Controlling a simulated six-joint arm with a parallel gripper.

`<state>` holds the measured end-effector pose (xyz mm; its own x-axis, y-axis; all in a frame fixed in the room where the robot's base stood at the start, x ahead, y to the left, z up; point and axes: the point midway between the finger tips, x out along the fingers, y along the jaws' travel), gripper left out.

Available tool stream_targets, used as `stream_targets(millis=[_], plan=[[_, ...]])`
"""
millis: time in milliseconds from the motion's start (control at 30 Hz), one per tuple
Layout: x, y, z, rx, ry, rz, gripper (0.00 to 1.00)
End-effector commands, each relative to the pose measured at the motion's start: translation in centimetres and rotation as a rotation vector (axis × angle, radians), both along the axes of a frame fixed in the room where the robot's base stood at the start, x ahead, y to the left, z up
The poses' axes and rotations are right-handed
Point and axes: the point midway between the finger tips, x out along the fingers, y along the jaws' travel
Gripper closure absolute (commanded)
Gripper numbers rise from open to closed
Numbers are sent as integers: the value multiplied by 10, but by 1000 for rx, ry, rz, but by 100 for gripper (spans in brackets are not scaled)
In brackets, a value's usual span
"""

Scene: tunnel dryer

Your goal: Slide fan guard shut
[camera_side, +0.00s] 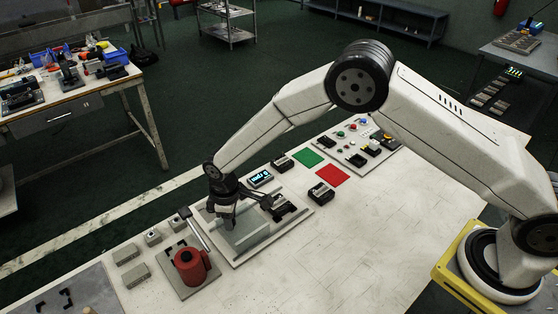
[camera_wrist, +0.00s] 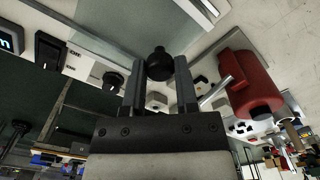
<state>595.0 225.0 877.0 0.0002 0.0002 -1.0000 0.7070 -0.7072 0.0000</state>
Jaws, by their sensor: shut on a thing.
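The fan guard looks like a clear, glassy panel (camera_side: 247,238) on a grey base plate (camera_side: 236,262) in the side view. My gripper (camera_side: 228,222) points down over the left part of this panel. In the wrist view my gripper (camera_wrist: 160,78) has its two fingers on either side of a round black knob (camera_wrist: 159,62), shut on it. The knob appears to belong to the guard; its joint with the panel is hard to make out. My gripper hides part of the panel in the side view, so I cannot tell how far the guard is slid.
A red cylindrical device (camera_side: 190,266) with a lever stands close left of the panel. A lit display (camera_side: 260,178) and a black switch unit (camera_side: 281,207) are close by. Green (camera_side: 307,158) and red (camera_side: 332,175) squares lie behind. The table's front right is clear.

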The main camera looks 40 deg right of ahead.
Motion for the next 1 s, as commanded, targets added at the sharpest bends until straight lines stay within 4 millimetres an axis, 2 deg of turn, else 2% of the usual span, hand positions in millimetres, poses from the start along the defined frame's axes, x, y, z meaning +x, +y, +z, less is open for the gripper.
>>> stream_targets(millis=[267, 367, 700, 800, 1000], plan=[[0, -7, 1, -1, 1, -1, 100], [1, -22, 1, -1, 1, -4, 100], [1, -99, 1, -1, -1, -5, 100], [1, -116, 1, 0, -1, -4, 100], [1, -130, 1, 0, -1, 0, 100]])
